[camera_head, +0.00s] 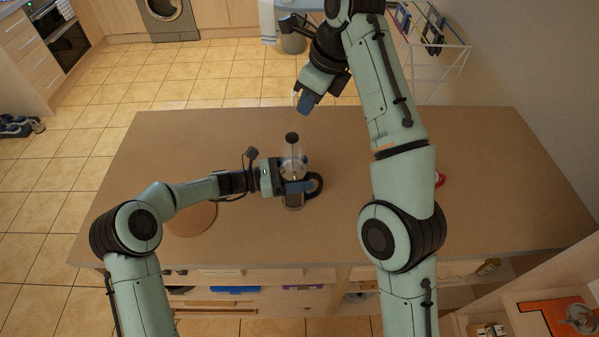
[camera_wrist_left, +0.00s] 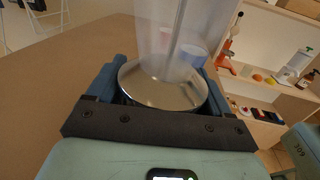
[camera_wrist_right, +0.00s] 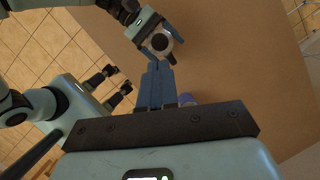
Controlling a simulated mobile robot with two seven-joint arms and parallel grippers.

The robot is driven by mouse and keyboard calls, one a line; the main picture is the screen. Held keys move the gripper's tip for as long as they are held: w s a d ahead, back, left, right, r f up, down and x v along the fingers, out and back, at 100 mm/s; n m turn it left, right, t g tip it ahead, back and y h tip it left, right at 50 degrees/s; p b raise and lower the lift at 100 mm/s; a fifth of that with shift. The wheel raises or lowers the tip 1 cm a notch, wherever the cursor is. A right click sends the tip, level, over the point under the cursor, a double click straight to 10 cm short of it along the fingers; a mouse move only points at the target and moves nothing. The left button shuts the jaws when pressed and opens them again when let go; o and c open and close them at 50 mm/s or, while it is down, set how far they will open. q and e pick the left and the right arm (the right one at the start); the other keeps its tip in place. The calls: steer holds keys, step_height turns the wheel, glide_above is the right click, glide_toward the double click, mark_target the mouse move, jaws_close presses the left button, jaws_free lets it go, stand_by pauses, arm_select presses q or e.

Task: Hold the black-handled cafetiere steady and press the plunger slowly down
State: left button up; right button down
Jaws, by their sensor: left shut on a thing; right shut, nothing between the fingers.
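The cafetiere (camera_head: 293,201) stands upright on the table, its black handle (camera_head: 315,186) on the right. Its plunger is up: a dark knob (camera_head: 292,138) sits atop a thin rod, well above the lid. The left wrist view shows the steel lid (camera_wrist_left: 165,88) and the rod, with a pale see-through shape around it; the knob is out of that view. My left gripper (camera_head: 297,187) is shut around the cafetiere body from the left. My right gripper (camera_head: 304,104) is shut and empty, above and beyond the knob. The right wrist view shows the knob (camera_wrist_right: 159,43) past the fingertips.
A round wooden board (camera_head: 192,220) lies on the table (camera_head: 230,140) at the left. A red item (camera_head: 439,180) is partly hidden behind my right arm. Open shelves line the near side. A drying rack (camera_head: 440,45) stands on the floor beyond. Much of the tabletop is clear.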

mark_target(289, 132)
steer(key=shift+w+a+f+n+t+h, duration=0.3)
steer(key=shift+f+n, duration=0.85)
steer(key=shift+n, duration=3.8)
steer(key=shift+w+a+f+n+t+h, duration=0.2)
steer(key=shift+a+f+n, duration=0.7)
steer(key=shift+n, duration=4)
steer(key=shift+w+a+f+n+t, duration=0.4)
steer(key=shift+f+n, duration=0.95)
steer(key=shift+n, duration=3.6)
steer(key=shift+w+d, duration=0.1)
